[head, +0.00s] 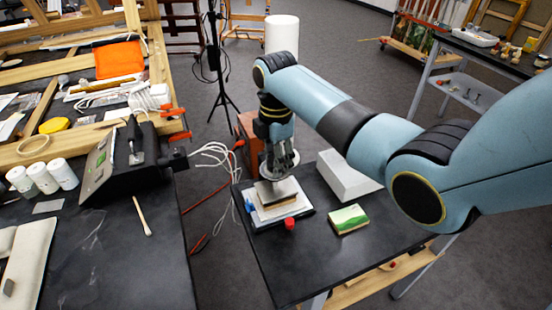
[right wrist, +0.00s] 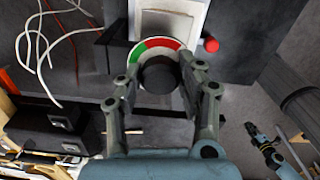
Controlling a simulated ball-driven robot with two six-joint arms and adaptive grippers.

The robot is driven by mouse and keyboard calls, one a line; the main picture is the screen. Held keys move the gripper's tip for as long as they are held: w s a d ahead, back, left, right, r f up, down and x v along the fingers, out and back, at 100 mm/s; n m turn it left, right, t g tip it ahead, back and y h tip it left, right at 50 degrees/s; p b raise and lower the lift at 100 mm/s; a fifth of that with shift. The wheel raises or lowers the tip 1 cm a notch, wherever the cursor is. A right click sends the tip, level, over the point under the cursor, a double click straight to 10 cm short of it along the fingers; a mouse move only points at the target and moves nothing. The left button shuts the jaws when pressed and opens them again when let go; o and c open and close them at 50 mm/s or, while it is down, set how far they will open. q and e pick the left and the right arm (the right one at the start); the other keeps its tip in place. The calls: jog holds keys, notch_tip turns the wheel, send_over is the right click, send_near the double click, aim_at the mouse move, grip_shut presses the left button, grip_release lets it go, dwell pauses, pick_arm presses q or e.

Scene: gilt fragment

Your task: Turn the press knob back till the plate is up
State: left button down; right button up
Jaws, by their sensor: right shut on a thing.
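The press has a white base (head: 300,208) on the dark side table, with a grey plate (head: 278,190) above it. In the right wrist view, the black round press knob (right wrist: 158,75) sits in front of a dial (right wrist: 152,45) with a green part at left and a red part at right. My right gripper (right wrist: 155,90) is shut on the knob, with a finger on each side. In the head view the right gripper (head: 278,168) is at the press's far end and hides the knob. The plate's exact height is hard to tell. My left gripper is not in view.
A red round thing (head: 289,224) stands by the press's near edge. A green painted block (head: 348,219) and a white sloped box (head: 347,178) are to its right. The side table's front (head: 300,265) is clear. Loose white cables (head: 215,155) hang between the tables.

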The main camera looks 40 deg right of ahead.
jog(key=o, duration=1.1)
jog(key=shift+o, duration=0.2)
notch_tip(320, 180, up, 12)
